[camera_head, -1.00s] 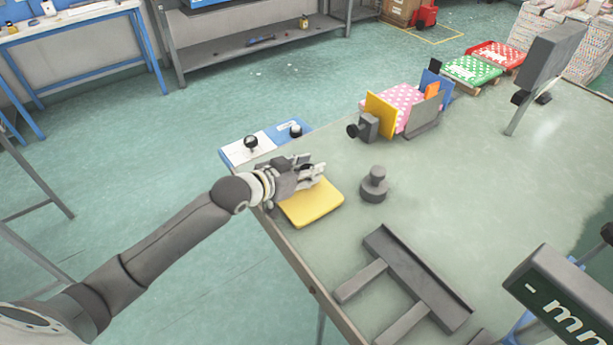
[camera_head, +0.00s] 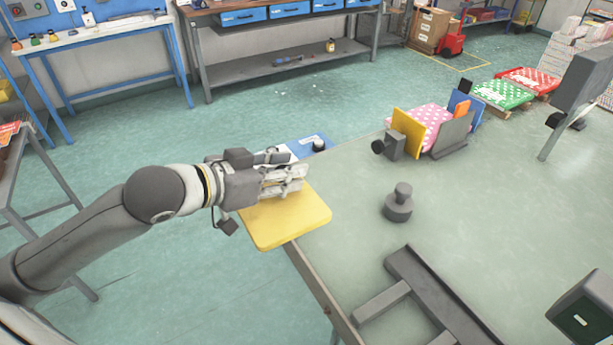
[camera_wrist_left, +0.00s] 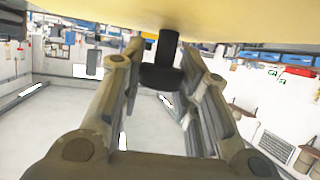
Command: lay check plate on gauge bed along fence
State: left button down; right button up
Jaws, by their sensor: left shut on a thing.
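The check plate, a yellow square plate (camera_head: 285,218), is held above the table's left edge, roughly level. My left gripper (camera_head: 296,172) is over its back left part. In the left wrist view, the plate's yellow face (camera_wrist_left: 210,18) fills the top, and its black knob (camera_wrist_left: 162,72) sits between the fingers of my left gripper (camera_wrist_left: 165,62), which is shut on it. The gauge bed (camera_head: 385,298) seems to be the dark grey frame at the lower right, with two cross bars and a long raised fence (camera_head: 435,290). It is clear of the plate. My right gripper is out of view.
A dark display unit (camera_head: 585,312) is at the lower right.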

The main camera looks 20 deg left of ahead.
aim_at(401, 298)
jog(key=k+l+z, duration=0.25)
jog(key=l, duration=0.4)
jog(key=k+l+z, duration=0.15)
jog(key=k+l, duration=0.15)
jog(key=k+l+z, duration=0.1)
jog(key=l, duration=0.3)
